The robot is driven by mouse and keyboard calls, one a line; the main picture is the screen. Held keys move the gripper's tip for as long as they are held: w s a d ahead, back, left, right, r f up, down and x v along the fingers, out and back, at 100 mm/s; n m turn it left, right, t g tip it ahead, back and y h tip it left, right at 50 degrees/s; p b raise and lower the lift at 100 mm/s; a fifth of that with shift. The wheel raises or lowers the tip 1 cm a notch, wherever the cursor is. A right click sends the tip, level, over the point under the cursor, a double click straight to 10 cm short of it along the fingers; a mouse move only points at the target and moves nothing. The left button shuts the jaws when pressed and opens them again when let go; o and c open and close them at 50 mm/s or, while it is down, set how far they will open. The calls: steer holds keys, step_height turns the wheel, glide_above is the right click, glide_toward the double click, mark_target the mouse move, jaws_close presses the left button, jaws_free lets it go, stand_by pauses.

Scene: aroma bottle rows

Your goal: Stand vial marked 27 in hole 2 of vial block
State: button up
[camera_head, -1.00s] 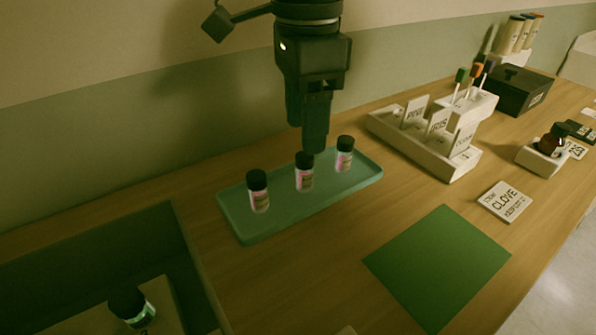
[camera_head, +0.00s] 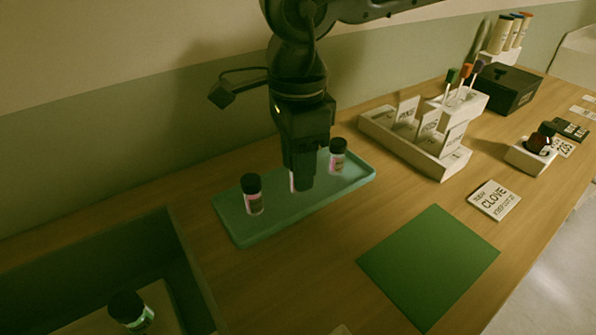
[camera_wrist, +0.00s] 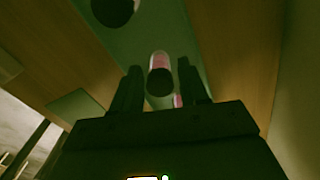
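Three vials with black caps and pink labels stand on a green tray (camera_head: 240,232): a left vial (camera_head: 252,195), a middle vial (camera_head: 295,184) and a right vial (camera_head: 337,157). Their numbers are too small to read. My gripper (camera_head: 300,186) is down over the middle vial and hides most of it. In the wrist view my gripper's fingers (camera_wrist: 160,68) are apart, with a dark-capped vial (camera_wrist: 160,82) between them and gaps on both sides.
A green mat (camera_head: 430,265) and a CLOVE card (camera_head: 494,200) lie to the right.

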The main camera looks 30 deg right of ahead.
jaws_close()
steer(key=shift+r, duration=0.1)
steer(key=shift+r, duration=0.55)
step_height(320, 180, up, 3)
steer(key=shift+f+b, duration=0.15)
steer(key=shift+b, duration=0.15)
steer(key=s+d+r+b, duration=0.1)
steer(key=s+d+r, duration=0.6)
steer(key=d, duration=0.2)
